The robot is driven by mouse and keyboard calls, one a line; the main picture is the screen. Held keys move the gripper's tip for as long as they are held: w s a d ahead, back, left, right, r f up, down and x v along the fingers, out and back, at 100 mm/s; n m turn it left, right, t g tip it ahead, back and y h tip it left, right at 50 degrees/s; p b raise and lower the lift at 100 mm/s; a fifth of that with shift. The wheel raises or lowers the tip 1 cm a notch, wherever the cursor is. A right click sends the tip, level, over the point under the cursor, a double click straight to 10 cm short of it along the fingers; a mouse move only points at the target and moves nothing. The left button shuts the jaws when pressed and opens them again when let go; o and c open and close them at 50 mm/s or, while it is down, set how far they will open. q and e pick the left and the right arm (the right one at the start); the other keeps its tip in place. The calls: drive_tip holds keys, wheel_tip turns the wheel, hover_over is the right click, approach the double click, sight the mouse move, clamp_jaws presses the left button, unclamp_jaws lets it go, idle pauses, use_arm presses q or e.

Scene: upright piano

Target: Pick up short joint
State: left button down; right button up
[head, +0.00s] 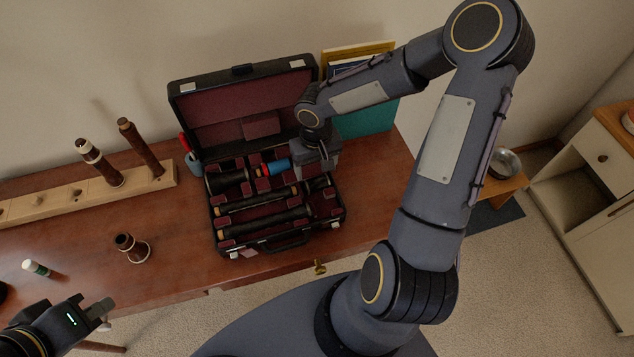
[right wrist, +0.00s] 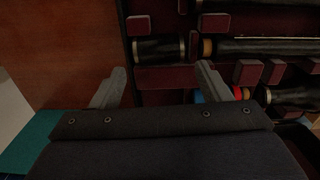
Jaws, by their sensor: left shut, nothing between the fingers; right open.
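A short black joint (right wrist: 160,50) with a pale metal ring lies in a slot at the right end of the open instrument case (head: 282,241). In the head view, the joint (head: 318,184) is partly hidden under my right gripper (head: 325,168). In the right wrist view, the right gripper (right wrist: 160,72) has its two fingers spread and empty, with the joint just beyond their tips. Whether they touch it cannot be told. My left gripper (head: 102,308) is shut and empty at the lower left, away from the case.
Longer black joints (head: 265,223) and a blue-and-red item (head: 275,167) lie in the case. A wooden peg stand (head: 60,201) holds upright joints at left. A short upright piece (head: 131,247) and a small white-and-green tube (head: 36,267) stand or lie on the table. Books (head: 370,118) stand behind the case.

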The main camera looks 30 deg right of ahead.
sight(317, 179)
drive_tip(key=f, duration=0.3)
drive_tip(key=shift+s+f, duration=0.2)
drive_tip(key=shift+f, duration=0.1)
drive_tip(key=c, duration=0.7)
drive_tip(key=shift+c, duration=0.2)
drive_tip(key=shift+r, duration=0.15)
